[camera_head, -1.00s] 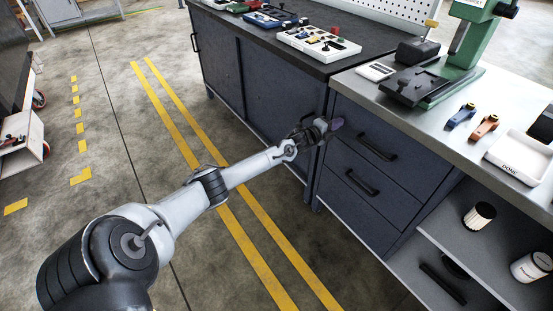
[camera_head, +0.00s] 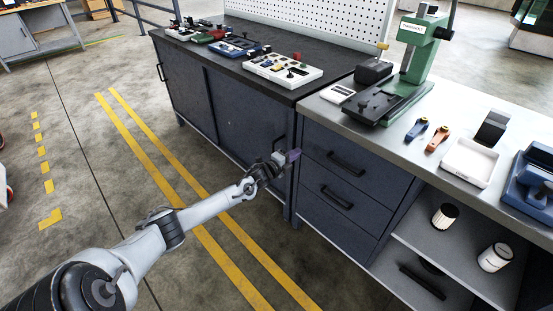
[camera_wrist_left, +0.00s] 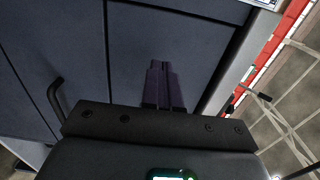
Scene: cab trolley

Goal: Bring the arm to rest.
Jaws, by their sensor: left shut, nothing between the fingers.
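My left arm reaches in from the lower left in the head view. Its gripper (camera_head: 292,156) is in front of the dark blue cabinets, near the seam between the sliding-door cabinet (camera_head: 225,110) and the drawer cabinet (camera_head: 345,170). In the left wrist view the two purple-grey fingers (camera_wrist_left: 162,86) are together, with nothing between them. Dark cabinet fronts (camera_wrist_left: 170,35) lie beyond them. Whether the fingertips touch the cabinet I cannot tell. My right gripper is not in view.
The worktop (camera_head: 400,135) carries a green press (camera_head: 415,60), a white tray (camera_head: 470,163) and small parts. A drawer handle (camera_head: 337,198) sticks out near the gripper. An open shelf (camera_head: 450,245) holds cylinders. The floor with yellow lines (camera_head: 190,190) is clear.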

